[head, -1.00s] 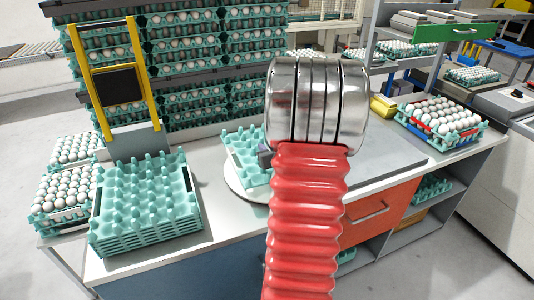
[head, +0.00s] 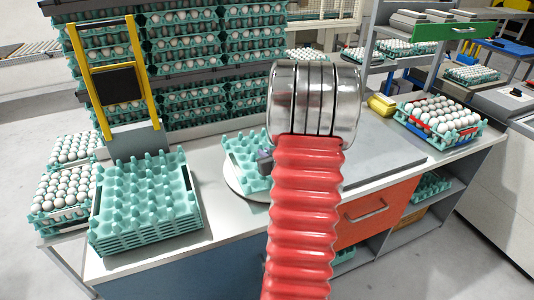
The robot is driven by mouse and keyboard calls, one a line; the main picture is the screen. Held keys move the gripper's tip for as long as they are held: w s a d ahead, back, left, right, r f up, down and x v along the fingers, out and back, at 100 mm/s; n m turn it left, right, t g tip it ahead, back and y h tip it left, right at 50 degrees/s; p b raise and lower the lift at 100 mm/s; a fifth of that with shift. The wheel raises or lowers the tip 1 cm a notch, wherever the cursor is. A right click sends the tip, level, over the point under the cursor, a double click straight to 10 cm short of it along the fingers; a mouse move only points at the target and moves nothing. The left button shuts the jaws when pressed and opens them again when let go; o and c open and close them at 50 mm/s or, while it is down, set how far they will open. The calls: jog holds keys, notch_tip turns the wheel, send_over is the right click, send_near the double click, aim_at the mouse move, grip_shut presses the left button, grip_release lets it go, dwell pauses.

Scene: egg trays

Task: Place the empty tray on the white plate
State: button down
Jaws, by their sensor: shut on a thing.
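A teal empty tray (head: 240,152) is over the white plate (head: 233,182) at the middle of the table. My red arm and its metal joint hide the tray's right part and much of the plate. A small grey part of my gripper (head: 265,162) shows at the tray's right side and is shut on the tray. I cannot tell whether the tray rests on the plate or hangs just above it. A stack of empty teal trays (head: 150,205) stands on the table to the left.
Tall stacks of egg-filled trays (head: 190,45) stand behind the table, with a yellow frame (head: 97,90) at their left. A tray of eggs (head: 440,118) sits at the table's right end. A yellow object (head: 381,106) lies near the back edge. The table between stack and plate is clear.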

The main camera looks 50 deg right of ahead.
jog(key=shift+a+f, duration=0.1)
jog(key=shift+f, duration=0.35)
jog(key=c, duration=1.8)
grip_release()
jog(key=shift+s+f, duration=0.1)
jog(key=shift+o, duration=0.2)
jog(key=shift+r, duration=0.3)
jog(key=shift+s+a+r, duration=0.1)
jog(key=shift+s+r, duration=0.05)
jog(key=shift+r, duration=0.2)
jog(key=v, duration=1.1)
jog(key=shift+s+r, duration=0.1)
jog(key=shift+r, duration=0.3)
